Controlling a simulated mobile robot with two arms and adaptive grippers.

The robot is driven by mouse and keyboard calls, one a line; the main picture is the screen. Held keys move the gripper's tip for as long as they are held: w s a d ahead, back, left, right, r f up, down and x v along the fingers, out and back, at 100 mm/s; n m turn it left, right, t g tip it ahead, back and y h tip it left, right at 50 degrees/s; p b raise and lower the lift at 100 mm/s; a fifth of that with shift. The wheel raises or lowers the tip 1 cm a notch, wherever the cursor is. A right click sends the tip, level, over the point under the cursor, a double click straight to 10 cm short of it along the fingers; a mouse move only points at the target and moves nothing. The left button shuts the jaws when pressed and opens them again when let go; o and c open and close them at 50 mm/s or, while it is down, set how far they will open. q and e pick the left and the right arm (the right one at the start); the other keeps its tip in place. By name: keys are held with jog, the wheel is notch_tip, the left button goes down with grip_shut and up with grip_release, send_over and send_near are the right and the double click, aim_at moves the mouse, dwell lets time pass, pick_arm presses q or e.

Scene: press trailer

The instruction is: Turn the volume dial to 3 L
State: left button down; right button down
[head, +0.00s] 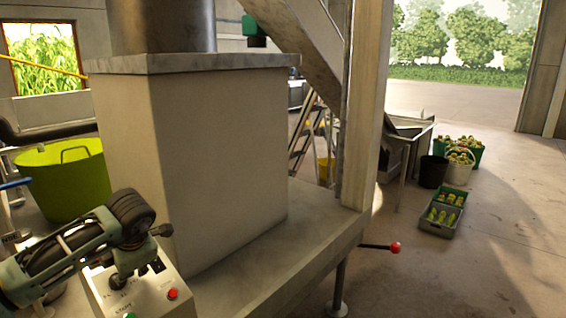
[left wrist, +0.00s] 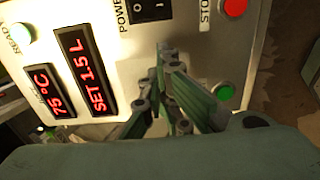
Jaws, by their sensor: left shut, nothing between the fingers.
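The control panel (head: 148,298) is a pale box at the lower left of the head view. It fills the upper part of the left wrist view (left wrist: 205,60). Its red display (left wrist: 86,66) reads SET 1.5 L; the display beside it (left wrist: 45,89) reads 75 °C. My left gripper (left wrist: 168,62) is shut and empty, its fingertips right in front of the panel face below the power switch (left wrist: 152,10). In the head view my left gripper (head: 119,280) reaches down over the panel. I cannot make out the volume dial; the fingers cover part of the panel. My right gripper is not in view.
A red button (left wrist: 234,6) and a green button (left wrist: 224,91) sit near the fingers. A pale block (head: 200,160) stands behind the panel. A lever with a red knob (head: 395,248) sticks out at right.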

pick_arm(q)
jog(key=shift+s+f, duration=0.15)
jog(key=shift+s, duration=0.1)
jog(key=shift+d, duration=0.1)
dwell(0.3)
jog(key=shift+w+d, duration=0.1)
jog(key=shift+d, duration=0.1)
jog(key=p+v, duration=0.3)
jog(key=v, duration=0.3)
jog(key=shift+w+d, duration=0.1)
jog(key=shift+d, duration=0.05)
